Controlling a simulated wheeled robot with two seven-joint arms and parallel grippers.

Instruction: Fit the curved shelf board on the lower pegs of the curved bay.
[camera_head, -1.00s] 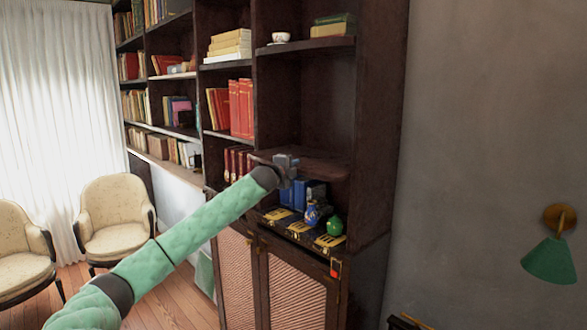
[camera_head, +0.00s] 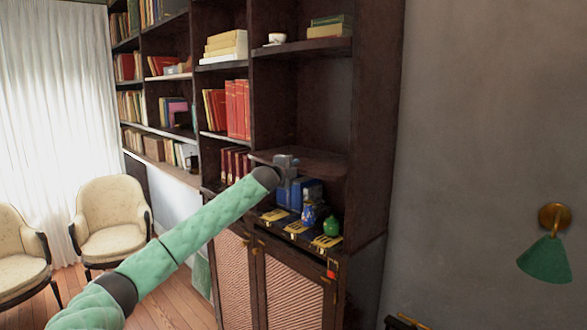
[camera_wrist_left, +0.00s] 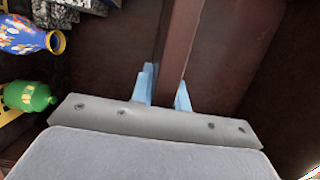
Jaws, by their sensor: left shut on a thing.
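The dark brown curved shelf board (camera_head: 318,163) lies roughly level inside the right-hand bay of the bookcase, above the vases. My left gripper (camera_head: 287,163) is shut on the board's front edge, left of its middle. In the left wrist view the pale blue fingers (camera_wrist_left: 166,90) straddle the board (camera_wrist_left: 181,40), which shows edge-on as a reddish-brown strip. The curved bay (camera_head: 300,105) has dark walls around the board. The lower pegs are hidden, and I cannot tell whether the board touches them. My right gripper is out of view.
Below the board stand a blue vase (camera_head: 309,214), a green vase (camera_head: 332,226) and blue books (camera_head: 312,190). Open space lies between these shelves.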

